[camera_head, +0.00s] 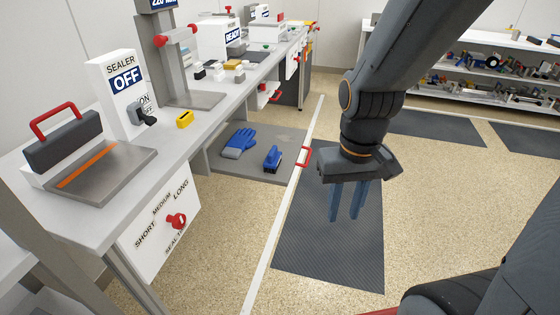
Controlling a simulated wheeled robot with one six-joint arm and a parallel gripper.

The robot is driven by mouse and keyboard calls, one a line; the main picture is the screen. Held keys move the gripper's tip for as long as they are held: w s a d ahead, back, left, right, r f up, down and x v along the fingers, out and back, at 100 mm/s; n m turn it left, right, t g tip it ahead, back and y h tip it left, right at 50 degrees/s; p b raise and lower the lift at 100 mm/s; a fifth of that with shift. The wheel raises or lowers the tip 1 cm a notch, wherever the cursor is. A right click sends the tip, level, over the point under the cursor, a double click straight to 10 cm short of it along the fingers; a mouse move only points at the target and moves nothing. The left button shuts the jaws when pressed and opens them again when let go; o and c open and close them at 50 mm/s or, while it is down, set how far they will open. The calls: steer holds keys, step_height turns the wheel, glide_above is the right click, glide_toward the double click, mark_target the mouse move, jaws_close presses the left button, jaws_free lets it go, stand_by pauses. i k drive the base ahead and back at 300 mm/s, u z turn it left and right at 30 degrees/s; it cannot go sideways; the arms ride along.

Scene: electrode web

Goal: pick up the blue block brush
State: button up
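The blue block brush (272,157) has a blue body and a darker base. It rests on the grey floor of a pulled-out drawer (240,170) under the workbench. A pair of blue gloves (240,143) lies to its left in the same drawer, apart from it. My gripper (346,217) hangs with its blue-grey fingers pointing down, to the right of the drawer and away from the brush. A gap shows between the fingers, with nothing in it.
The drawer has a red handle (305,157) at its front edge. The bench (110,225) carries a sealer box (122,92), a press with a red handle (62,140) and a yellow item (185,119). A dark mat (330,240) covers the open floor. Loaded shelves (490,80) stand behind.

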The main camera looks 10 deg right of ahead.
mark_target(272, 160)
steer(key=z, duration=0.9)
steer(key=i, duration=1.25)
steer(key=u, duration=2.45)
